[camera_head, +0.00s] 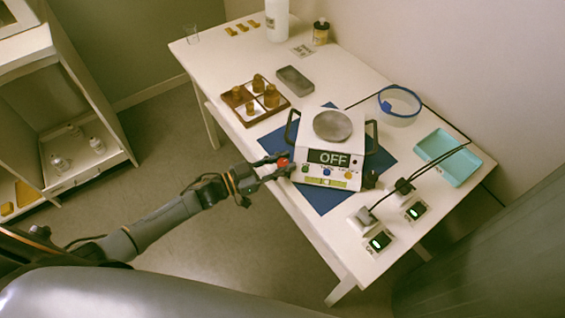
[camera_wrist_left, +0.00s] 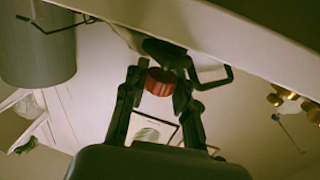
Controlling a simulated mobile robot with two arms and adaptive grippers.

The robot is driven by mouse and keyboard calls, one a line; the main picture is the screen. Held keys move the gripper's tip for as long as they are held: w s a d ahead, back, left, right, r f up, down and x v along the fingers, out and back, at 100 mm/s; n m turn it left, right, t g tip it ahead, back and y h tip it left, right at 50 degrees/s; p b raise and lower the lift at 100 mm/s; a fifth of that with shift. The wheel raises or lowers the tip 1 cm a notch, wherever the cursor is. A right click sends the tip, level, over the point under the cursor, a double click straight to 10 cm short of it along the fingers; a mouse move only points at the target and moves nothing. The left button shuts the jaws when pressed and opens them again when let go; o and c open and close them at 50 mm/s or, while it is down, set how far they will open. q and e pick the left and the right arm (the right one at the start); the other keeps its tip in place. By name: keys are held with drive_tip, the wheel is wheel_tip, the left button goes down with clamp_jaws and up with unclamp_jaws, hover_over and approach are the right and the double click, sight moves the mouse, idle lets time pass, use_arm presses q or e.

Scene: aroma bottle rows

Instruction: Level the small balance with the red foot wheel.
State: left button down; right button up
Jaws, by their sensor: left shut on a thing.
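The small white balance (camera_head: 311,148) stands on a blue mat (camera_head: 322,200) on the table. It has a round grey pan, dark side handles and a display reading OFF. A row of coloured buttons and a yellow-green strip are on its front; any bubble is too small to read. The red foot wheel (camera_head: 283,162) is at its left front corner. My left gripper (camera_head: 277,167) is shut on this wheel; the red wheel (camera_wrist_left: 160,82) shows between its two fingers in the left wrist view. A black knob (camera_head: 370,178) is at the right front corner. My right gripper is out of view.
A partitioned wooden tray (camera_head: 263,121) with brass weights and a grey block (camera_head: 295,80) lie behind the balance. A blue-rimmed clear bowl (camera_head: 399,105) and a teal tray (camera_head: 448,157) are right. Cabled plugs and two green-lit switches (camera_head: 379,242) sit near the right front edge.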

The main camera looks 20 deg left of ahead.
use_arm(q)
drive_tip(key=m+g+h+b, duration=0.2)
drive_tip(key=g, duration=0.1)
drive_tip(key=shift+w+f+m, duration=0.1)
drive_tip(key=shift+m, duration=0.2)
drive_tip(key=shift+m+g+h+b, duration=0.5)
drive_tip(key=shift+g+b, duration=0.05)
drive_tip(key=shift+g, duration=0.25)
drive_tip(key=c, duration=1)
unclamp_jaws()
drive_tip(key=shift+d, duration=0.1)
drive_tip(key=shift+a, duration=0.2)
drive_tip(key=v, duration=1.1)
drive_tip(key=shift+a, duration=0.35)
